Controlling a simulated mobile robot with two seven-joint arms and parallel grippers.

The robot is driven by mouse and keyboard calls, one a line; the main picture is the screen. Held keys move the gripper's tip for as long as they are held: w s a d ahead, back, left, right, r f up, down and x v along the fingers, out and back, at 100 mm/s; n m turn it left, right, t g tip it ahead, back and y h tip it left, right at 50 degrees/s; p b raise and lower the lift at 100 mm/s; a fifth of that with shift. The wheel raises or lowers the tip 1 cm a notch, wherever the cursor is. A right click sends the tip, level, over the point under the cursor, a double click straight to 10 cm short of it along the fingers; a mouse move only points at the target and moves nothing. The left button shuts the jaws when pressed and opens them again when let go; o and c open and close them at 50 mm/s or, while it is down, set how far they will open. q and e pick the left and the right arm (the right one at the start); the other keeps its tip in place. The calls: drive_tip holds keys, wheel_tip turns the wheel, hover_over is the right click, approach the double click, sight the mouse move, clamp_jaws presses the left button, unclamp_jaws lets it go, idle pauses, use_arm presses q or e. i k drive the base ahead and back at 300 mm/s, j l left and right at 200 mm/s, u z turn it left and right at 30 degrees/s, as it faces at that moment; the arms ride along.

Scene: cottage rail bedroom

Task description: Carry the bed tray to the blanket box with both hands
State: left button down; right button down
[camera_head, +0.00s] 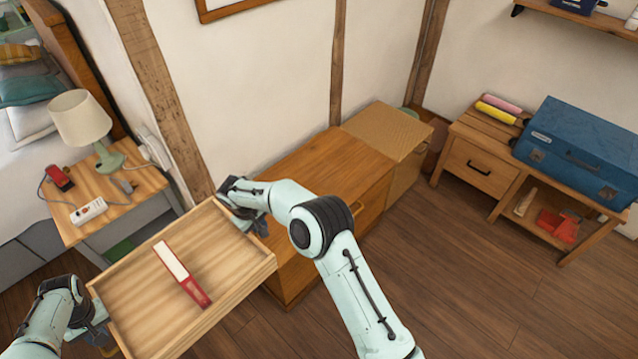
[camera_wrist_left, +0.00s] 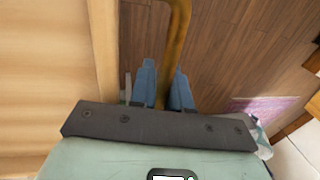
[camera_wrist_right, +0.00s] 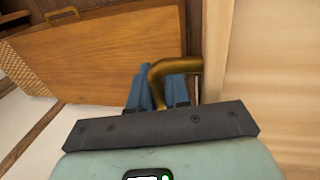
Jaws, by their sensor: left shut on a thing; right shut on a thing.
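The bed tray (camera_head: 140,281) is a shallow light-wood tray, held in the air in front of me at the lower left of the head view. A red and white long object (camera_head: 182,274) lies in it. My left gripper (camera_head: 103,338) is shut on the tray's brass handle (camera_wrist_left: 178,45) at the near left side. My right gripper (camera_head: 250,217) is shut on the other brass handle (camera_wrist_right: 180,67) at the far right side. The wooden chest (camera_head: 335,175), which looks like the blanket box, stands against the wall beyond the tray, partly hidden by my right arm.
A woven box (camera_head: 390,130) adjoins the chest's far end. A nightstand (camera_head: 130,190) with a lamp (camera_head: 82,118) stands close beyond the tray, left of the chest. A bench (camera_head: 480,160) with a blue case (camera_head: 580,150) is at right. Floor (camera_head: 470,270) at right is clear.

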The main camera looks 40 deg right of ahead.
sight(312, 185)
drive_tip(key=k+l, duration=0.1)
drive_tip(key=l, duration=1.45)
drive_tip(key=k+l, duration=0.15)
drive_tip(key=l, duration=0.6)
drive_tip(key=k+l, duration=0.1)
drive_tip(key=l, duration=0.65)
